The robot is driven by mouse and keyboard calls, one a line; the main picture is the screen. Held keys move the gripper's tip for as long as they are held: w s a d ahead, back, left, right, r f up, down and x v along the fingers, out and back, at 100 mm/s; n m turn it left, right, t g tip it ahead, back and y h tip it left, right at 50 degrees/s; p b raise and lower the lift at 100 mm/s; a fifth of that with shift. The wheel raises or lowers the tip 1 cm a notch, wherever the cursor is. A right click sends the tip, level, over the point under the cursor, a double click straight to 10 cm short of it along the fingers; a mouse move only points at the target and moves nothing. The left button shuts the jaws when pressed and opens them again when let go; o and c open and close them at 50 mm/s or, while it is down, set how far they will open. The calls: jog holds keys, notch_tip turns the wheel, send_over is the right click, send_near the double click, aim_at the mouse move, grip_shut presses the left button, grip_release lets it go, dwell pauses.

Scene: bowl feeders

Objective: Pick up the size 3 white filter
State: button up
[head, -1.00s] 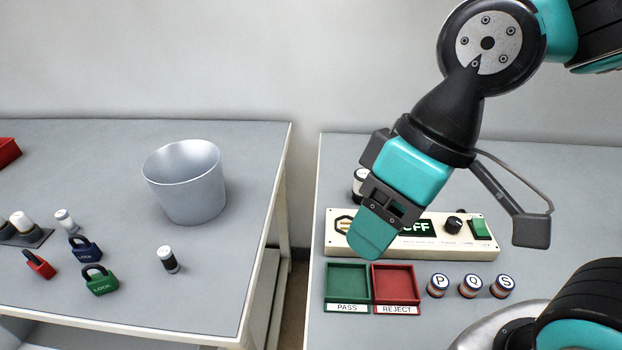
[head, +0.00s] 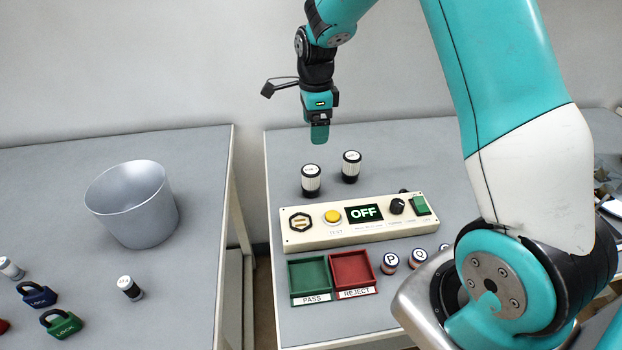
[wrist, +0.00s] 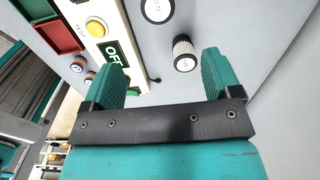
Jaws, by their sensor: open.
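Two white ribbed filters with dark bands stand upright behind the test panel. The left filter (head: 311,182) also shows at the top edge of the wrist view (wrist: 157,10), partly cut off. The right filter (head: 350,168) shows whole in the wrist view (wrist: 184,54), between the lines of the two fingers. Their cap labels are too small to read, so I cannot tell which is size 3. My gripper (head: 319,137) is open and empty, pointing down above and behind the filters; its two teal fingers show in the wrist view (wrist: 161,72).
The test panel (head: 285,243) reads OFF and has a yellow button. The green PASS tray (head: 292,280) and red REJECT tray (head: 374,268) lie in front, beside lettered cylinders. The left table holds a grey bin (head: 135,212), padlocks and a small dark-and-white cylinder (head: 130,289).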

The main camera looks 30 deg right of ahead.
aim_at(311, 169)
notch_tip(311, 169, down, 11)
jog(key=shift+r+p, duration=0.2)
jog(key=shift+p, duration=0.7)
jog(key=shift+w+a+f+p, duration=0.15)
jog(key=shift+f+p, duration=0.15)
jog(key=shift+f, duration=0.6)
jog(key=shift+s+a+f+p, duration=0.1)
jog(key=shift+a+f+p, duration=0.2)
jog(key=shift+f, duration=0.6)
jog(key=shift+w+a+f+p, duration=0.1)
jog(key=shift+f+p, duration=0.25)
jog(key=shift+f, duration=0.55)
jog(key=c, duration=1)
jog(key=shift+r, duration=0.1)
